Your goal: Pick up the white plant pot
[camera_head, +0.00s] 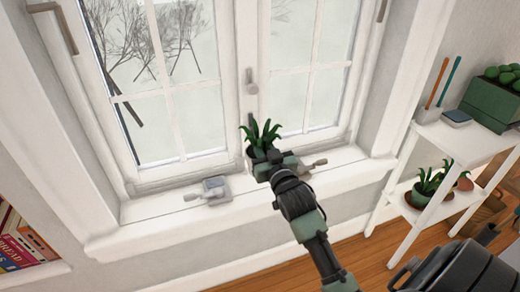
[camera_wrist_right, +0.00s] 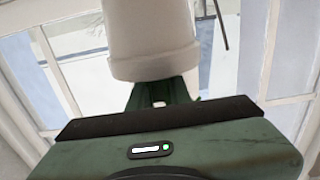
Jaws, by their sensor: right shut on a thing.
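The white plant pot (camera_wrist_right: 153,45) fills the top middle of the right wrist view, right in front of the jaws. In the head view its green spiky plant (camera_head: 262,134) shows at the window, while the pot itself is mostly hidden behind my right gripper (camera_head: 268,163). That gripper is shut on the pot. The green fingers also show below the pot in the right wrist view (camera_wrist_right: 160,96). I cannot tell whether the pot touches the sill. My left gripper is not in view.
The white windowsill (camera_head: 150,212) carries a grey metal fitting (camera_head: 213,189) at left and another (camera_head: 312,167) right of the gripper. A white shelf (camera_head: 452,142) with plants stands at right. Books (camera_head: 25,240) are at lower left. Window glass and frame are close behind the plant.

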